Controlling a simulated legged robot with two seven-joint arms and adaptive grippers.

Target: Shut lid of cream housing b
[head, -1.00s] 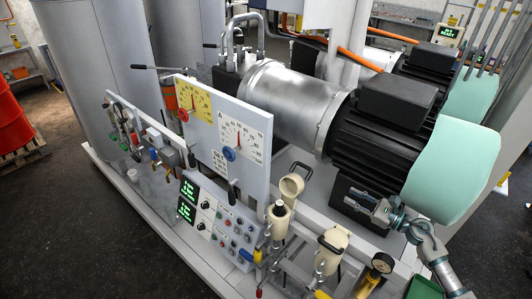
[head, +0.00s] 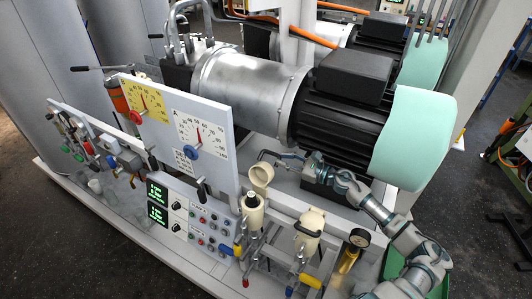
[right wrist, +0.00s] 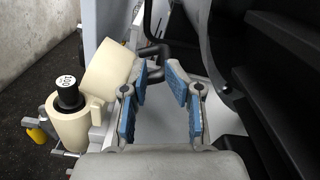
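The left cream housing (head: 252,212) has its lid (head: 260,177) tipped up and open. A dark-topped insert (right wrist: 67,93) stands in this housing (right wrist: 68,130) in the right wrist view. The raised cream lid (right wrist: 108,68) leans beside it, with a dark handle (right wrist: 152,50) behind. My right gripper (head: 266,160) is behind the raised lid. In the right wrist view its fingers (right wrist: 159,68) are spread, with the handle just ahead of the tips; contact is unclear. A second cream housing (head: 309,224) to the right has its lid down. No readable label shows which is b. My left gripper is out of view.
A gauge panel (head: 215,140) stands left of the raised lid. A control box (head: 185,212) sits front left.

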